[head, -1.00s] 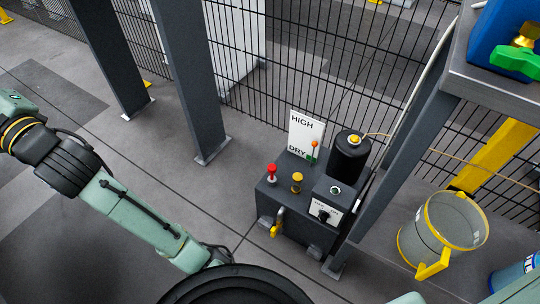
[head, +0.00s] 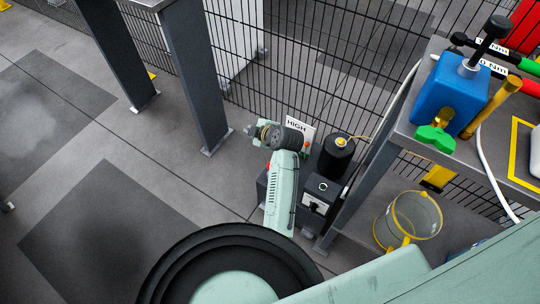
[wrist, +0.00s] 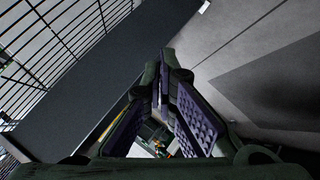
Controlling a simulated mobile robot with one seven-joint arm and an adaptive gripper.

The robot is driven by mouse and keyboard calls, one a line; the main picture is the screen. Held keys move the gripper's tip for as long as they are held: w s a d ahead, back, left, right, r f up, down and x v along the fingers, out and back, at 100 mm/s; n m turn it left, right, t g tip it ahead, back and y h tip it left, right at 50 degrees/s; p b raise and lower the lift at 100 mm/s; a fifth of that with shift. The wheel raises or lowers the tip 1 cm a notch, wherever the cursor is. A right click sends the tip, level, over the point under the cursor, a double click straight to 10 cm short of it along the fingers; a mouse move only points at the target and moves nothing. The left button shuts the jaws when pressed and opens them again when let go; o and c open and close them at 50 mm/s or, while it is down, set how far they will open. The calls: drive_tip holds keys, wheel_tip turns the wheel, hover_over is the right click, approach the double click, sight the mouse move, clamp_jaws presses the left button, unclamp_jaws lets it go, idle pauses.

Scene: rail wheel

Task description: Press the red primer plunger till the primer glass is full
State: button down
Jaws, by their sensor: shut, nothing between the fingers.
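The dark pump unit (head: 263,190) stands on the floor against the fence, largely behind my arm in the head view. The red primer plunger is hidden by my arm except for possibly a sliver of red at its left edge. I cannot make out the primer glass. The HIGH sign (head: 298,124) shows its top part behind my wrist; its lower part is covered. My gripper shows in the wrist view (wrist: 165,58), its dark padded fingers together and empty. In the head view the arm's end is over the unit's left side; contact cannot be told.
A black cylinder (head: 336,156) and a switch box (head: 318,197) stand to the right of my arm. A grey post (head: 194,90) rises to the left. A bench (head: 420,140) with a blue device (head: 460,92) is at right, with a yellow-rimmed bucket (head: 414,218) below. Floor at left is clear.

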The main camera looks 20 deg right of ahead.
drive_tip(key=s+d+f+g+p, duration=0.1)
drive_tip(key=s+d+f, duration=0.2)
drive_tip(key=s, duration=0.3)
drive_tip(key=shift+s+d+f+y+p, duration=0.2)
drive_tip(key=shift+d+y+p, duration=0.1)
drive_tip(key=shift+d+p, duration=0.1)
drive_tip(key=shift+f, duration=0.1)
drive_tip(key=b, duration=0.6)
hover_over(269, 166)
wheel_tip(269, 166, down, 8)
drive_tip(key=shift+r, duration=0.1)
drive_tip(key=shift+f, duration=0.4)
idle(0.4)
drive_tip(key=shift+f+b, duration=0.4)
drive_tip(key=shift+b, duration=0.2)
